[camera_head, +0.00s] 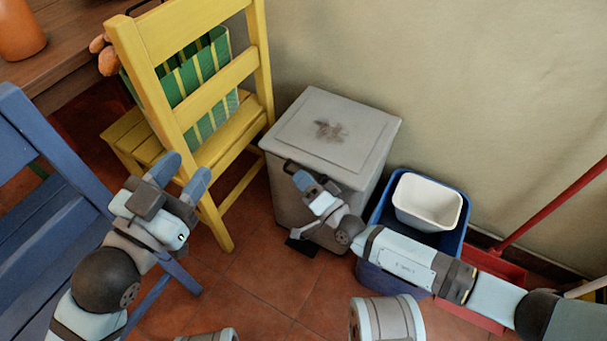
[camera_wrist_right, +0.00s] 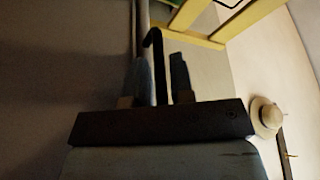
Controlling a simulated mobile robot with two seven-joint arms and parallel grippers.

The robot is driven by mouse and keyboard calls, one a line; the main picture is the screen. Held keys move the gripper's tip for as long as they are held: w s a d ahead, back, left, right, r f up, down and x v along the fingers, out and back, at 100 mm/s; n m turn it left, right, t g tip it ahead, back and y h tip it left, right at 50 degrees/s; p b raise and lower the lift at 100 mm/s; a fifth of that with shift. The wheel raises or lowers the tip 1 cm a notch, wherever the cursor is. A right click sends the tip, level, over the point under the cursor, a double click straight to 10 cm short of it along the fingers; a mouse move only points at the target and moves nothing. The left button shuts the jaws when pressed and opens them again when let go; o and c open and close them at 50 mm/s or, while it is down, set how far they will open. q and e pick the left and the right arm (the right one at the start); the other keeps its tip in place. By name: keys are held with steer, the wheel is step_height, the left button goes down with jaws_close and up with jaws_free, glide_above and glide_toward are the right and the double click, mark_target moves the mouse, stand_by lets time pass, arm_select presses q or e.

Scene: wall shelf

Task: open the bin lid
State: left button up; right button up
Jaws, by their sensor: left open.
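The bin (camera_head: 318,199) is a grey box standing on the tiled floor by the wall. A dark handle (camera_head: 290,167) sits at the lid's front left edge. My right gripper (camera_head: 310,181) is at the bin's front, close to this handle. In the right wrist view, the dark curved handle (camera_wrist_right: 157,65) runs between the two fingers; I cannot tell whether they press on it. My left gripper (camera_head: 179,173) is open and empty, left of the bin, in front of the yellow chair.
A yellow chair (camera_head: 190,107) with a green striped bag (camera_head: 193,84) stands left of the bin. A blue chair (camera_head: 40,190) is at the far left. A blue bin (camera_head: 377,222) with a white container (camera_head: 428,201) stands right, beside a red dustpan (camera_head: 500,272).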

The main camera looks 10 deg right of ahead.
jaws_close()
arm_select(q)
steer(key=shift+s, duration=0.1)
steer(key=shift+r, duration=0.15)
arm_select(e)
steer(key=shift+r, duration=0.1)
